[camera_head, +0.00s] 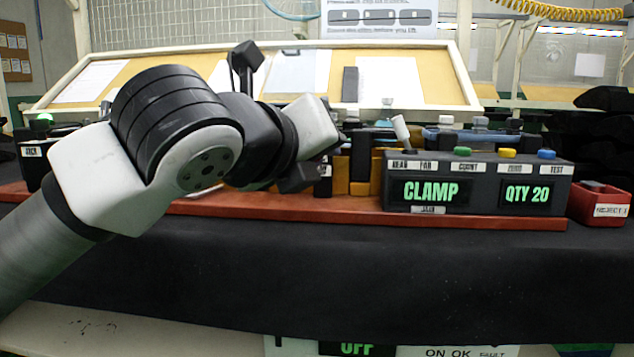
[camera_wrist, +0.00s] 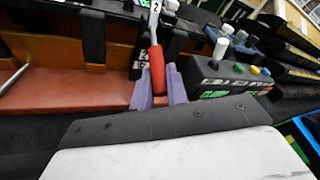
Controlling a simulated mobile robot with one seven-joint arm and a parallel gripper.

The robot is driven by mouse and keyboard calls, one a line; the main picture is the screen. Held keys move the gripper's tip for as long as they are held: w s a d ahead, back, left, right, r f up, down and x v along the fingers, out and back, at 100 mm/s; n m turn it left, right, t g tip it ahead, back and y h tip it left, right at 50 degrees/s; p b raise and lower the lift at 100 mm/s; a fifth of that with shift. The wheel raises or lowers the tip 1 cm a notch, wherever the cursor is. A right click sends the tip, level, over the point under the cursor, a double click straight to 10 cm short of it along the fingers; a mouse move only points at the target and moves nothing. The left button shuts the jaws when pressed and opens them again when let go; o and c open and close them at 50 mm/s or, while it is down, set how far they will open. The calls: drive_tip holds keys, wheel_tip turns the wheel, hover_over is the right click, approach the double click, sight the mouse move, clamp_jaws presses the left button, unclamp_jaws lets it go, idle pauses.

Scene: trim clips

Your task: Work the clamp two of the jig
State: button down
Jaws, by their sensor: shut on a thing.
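Clamp two shows in the wrist view as a metal lever (camera_wrist: 153,25) with a "2" label at its top and a red handle (camera_wrist: 157,68). The handle stands roughly upright in that picture. My gripper (camera_wrist: 160,88) has its two purple fingers on either side of the red handle and is shut on it. In the head view my gripper (camera_head: 318,168) reaches to the front of the jig (camera_head: 358,170), left of the control box. My arm and gripper hide the clamp there, and its far end is cut off in the wrist view.
A black control box (camera_head: 480,185) reading "CLAMP" and "QTY 20" stands close right of my gripper, with a toggle and coloured buttons on top. A red bin (camera_head: 600,205) is at the far right. The red-brown base board (camera_head: 290,208) is bare in front.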

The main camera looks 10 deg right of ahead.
drive_tip(key=shift+w+f+t+h+b, duration=0.15)
drive_tip(key=shift+f+t+h+b, duration=0.2)
drive_tip(key=shift+b, duration=0.65)
drive_tip(key=c, duration=1.4)
unclamp_jaws()
drive_tip(key=p+v, duration=0.2)
drive_tip(key=v, duration=1.2)
drive_tip(key=shift+d, duration=0.15)
drive_tip(key=shift+r+p, duration=0.15)
drive_tip(key=shift+p, duration=0.15)
